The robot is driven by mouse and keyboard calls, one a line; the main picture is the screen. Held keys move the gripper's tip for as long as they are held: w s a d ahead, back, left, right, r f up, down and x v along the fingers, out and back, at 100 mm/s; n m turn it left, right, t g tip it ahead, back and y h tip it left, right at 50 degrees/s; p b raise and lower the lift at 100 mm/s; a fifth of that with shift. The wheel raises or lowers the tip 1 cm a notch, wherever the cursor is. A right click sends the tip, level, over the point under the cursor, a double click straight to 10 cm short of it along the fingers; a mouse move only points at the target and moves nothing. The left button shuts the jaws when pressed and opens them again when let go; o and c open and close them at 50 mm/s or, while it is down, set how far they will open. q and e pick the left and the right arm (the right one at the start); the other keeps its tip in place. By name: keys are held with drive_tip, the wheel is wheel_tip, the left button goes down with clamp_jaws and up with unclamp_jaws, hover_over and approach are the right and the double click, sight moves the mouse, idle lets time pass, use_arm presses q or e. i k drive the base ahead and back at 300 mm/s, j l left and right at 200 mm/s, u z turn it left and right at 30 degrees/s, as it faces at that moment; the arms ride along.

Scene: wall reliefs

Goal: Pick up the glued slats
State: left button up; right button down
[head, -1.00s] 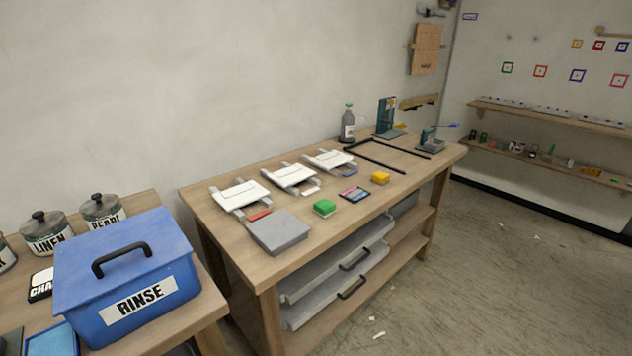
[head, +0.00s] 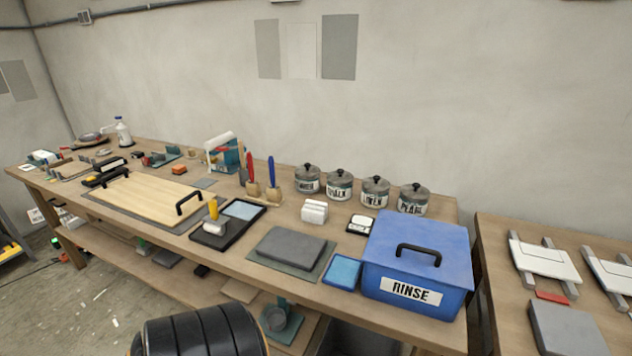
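I cannot pick out the glued slats with certainty. A pale wooden panel (head: 150,197) with faint lengthwise lines and two black handles lies on a grey sheet on the long bench, left of centre. Small items too tiny to make out lie at the bench's far left end. Neither of my grippers is in view.
The long wooden bench (head: 228,262) also holds a black tray with a yellow-handled roller (head: 213,215), a grey slab (head: 290,245), lidded jars (head: 339,185) and a blue RINSE box (head: 418,262). A second bench (head: 497,290) stands at right. Floor at lower left is mostly clear.

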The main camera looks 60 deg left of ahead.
sight(316, 212)
drive_tip(key=u, duration=1.85)
drive_tip(key=i+j+z, duration=0.2)
drive_tip(key=j+z, duration=0.15)
drive_tip(key=j, duration=0.95)
drive_tip(key=j+z, duration=0.4)
drive_tip(key=j, duration=0.85)
drive_tip(key=i, duration=0.05)
